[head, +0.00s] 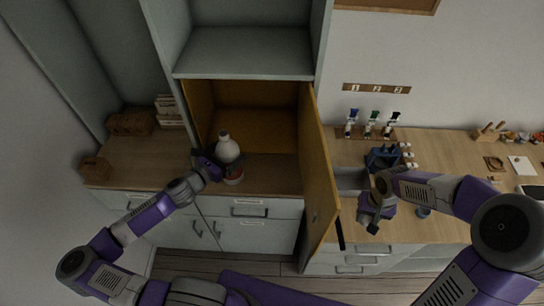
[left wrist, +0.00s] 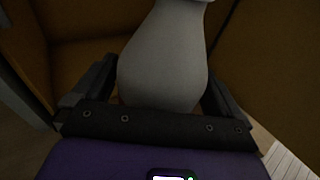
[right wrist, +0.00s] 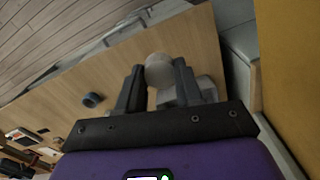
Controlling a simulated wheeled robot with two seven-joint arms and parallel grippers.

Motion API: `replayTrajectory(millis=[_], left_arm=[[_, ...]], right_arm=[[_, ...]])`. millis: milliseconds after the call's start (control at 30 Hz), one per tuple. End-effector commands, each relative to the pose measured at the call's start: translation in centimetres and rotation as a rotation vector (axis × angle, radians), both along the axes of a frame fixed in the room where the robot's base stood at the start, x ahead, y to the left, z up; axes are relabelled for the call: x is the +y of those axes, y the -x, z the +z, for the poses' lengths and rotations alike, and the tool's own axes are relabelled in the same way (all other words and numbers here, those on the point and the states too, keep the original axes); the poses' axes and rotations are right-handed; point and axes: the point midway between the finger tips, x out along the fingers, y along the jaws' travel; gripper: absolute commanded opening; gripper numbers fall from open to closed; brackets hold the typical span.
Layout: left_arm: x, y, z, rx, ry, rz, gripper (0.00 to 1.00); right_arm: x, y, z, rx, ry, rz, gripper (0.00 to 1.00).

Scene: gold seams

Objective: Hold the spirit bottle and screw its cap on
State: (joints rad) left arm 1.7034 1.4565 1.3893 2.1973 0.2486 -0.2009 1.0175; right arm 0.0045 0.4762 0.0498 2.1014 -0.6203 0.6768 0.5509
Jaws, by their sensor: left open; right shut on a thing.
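The pale spirit bottle (head: 228,147) stands upright at the front of the open cupboard. Its narrow top points up. My left gripper (head: 217,165) is open at the bottle; in the left wrist view the bottle's rounded body (left wrist: 163,62) lies between the spread fingers (left wrist: 162,95). I cannot tell whether they touch it. My right gripper (head: 371,222) is over the right counter, apart from the bottle. In the right wrist view its fingers (right wrist: 158,85) are shut on a pale round thing, seemingly the cap (right wrist: 159,68). The cap is hidden in the head view.
The open cupboard door (head: 318,165) stands between my two grippers. A red and white item (head: 234,176) shows just below the bottle. A blue rack (head: 382,158) and a small dark ring-like cup (head: 423,211) are on the right counter (head: 450,165). Wooden boxes (head: 130,123) stand at left.

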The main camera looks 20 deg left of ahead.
Motion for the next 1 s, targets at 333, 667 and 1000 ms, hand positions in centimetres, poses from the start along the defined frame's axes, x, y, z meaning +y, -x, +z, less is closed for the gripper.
replayTrajectory(millis=[333, 667, 1000], left_arm=[[0.02, 0.02, -0.01, 0.0, 0.0, 0.0, 0.91], [0.0, 0.03, 0.0, 0.0, -0.001, 0.0, 0.4], [-0.07, 0.01, 0.22, -0.005, -0.001, -0.003, 0.19]], right_arm=[[0.0, 0.0, 0.0, 0.0, 0.0, 0.0, 0.08], [0.0, 0.0, 0.0, 0.0, 0.0, 0.0, 0.08], [0.0, 0.0, 0.01, 0.0, 0.0, 0.0, 0.08]])
